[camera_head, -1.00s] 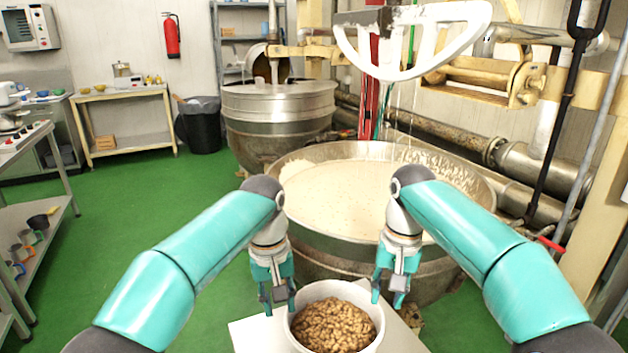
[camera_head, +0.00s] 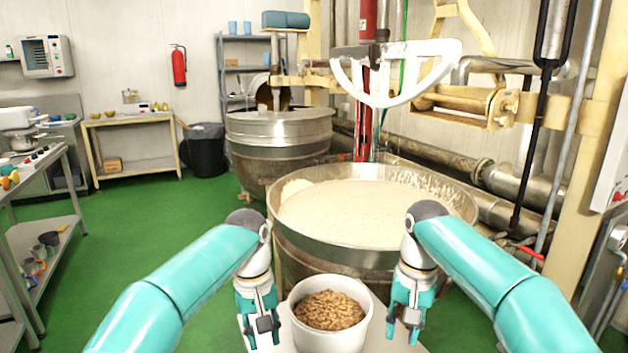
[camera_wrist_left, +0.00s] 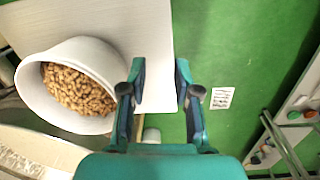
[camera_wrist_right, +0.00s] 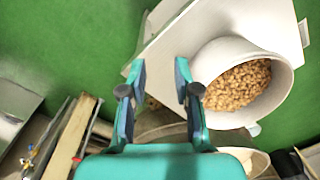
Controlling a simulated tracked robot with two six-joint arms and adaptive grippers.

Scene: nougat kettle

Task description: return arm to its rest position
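My left gripper (camera_head: 262,325) points down just left of a white bucket (camera_head: 318,338) of brown nuts (camera_head: 329,310). My right gripper (camera_head: 405,322) points down to the right of the bucket. In the left wrist view my left gripper (camera_wrist_left: 160,88) has its fingers apart with nothing between them, and the bucket (camera_wrist_left: 108,62) stands beside it on the left. In the right wrist view my right gripper (camera_wrist_right: 160,85) is also spread and empty, with the bucket (camera_wrist_right: 222,60) beside it on the right. The bucket stands upright on a white tabletop (camera_wrist_left: 140,20).
A large steel kettle (camera_head: 340,255) of pale nougat stands just behind the bucket, with a white paddle (camera_head: 395,90) above it. A second kettle (camera_head: 280,135) is farther back. A shelf table (camera_head: 45,240) stands at left. Green floor (camera_head: 150,225) is clear between.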

